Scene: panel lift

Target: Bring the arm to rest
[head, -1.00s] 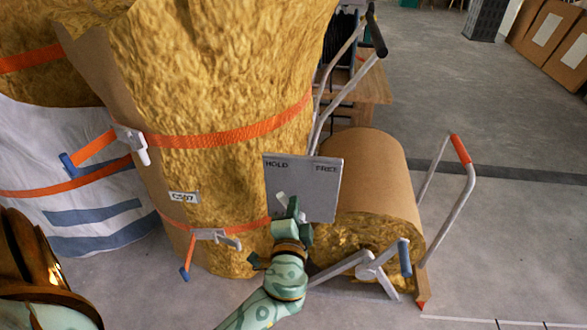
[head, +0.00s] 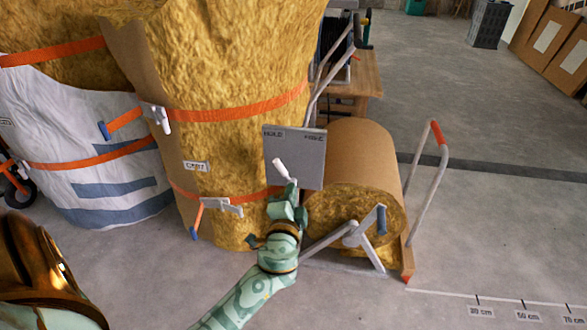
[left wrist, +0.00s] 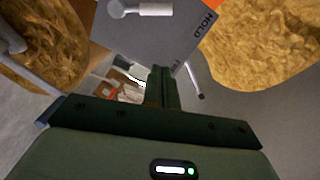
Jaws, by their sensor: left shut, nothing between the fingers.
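My left arm comes up from the bottom of the head view. Its green left gripper (head: 291,190) is shut and empty, just in front of the lower edge of a grey panel (head: 308,158) marked HOLD and, at its right, a word that reads like FREE. A short white lever (head: 281,169) on the panel stands just above the fingertips, tilted up and left, with a small gap between. In the left wrist view the shut fingers (left wrist: 163,85) point at the panel (left wrist: 172,38), and the lever (left wrist: 150,9) shows at the top. My right gripper is not in view.
A large strapped roll of yellow insulation (head: 240,75) stands behind the panel at left. A lying roll (head: 360,160) sits on a cart with a metal handle (head: 430,180) at right. A wooden table (head: 365,80) is behind. The floor at right is open.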

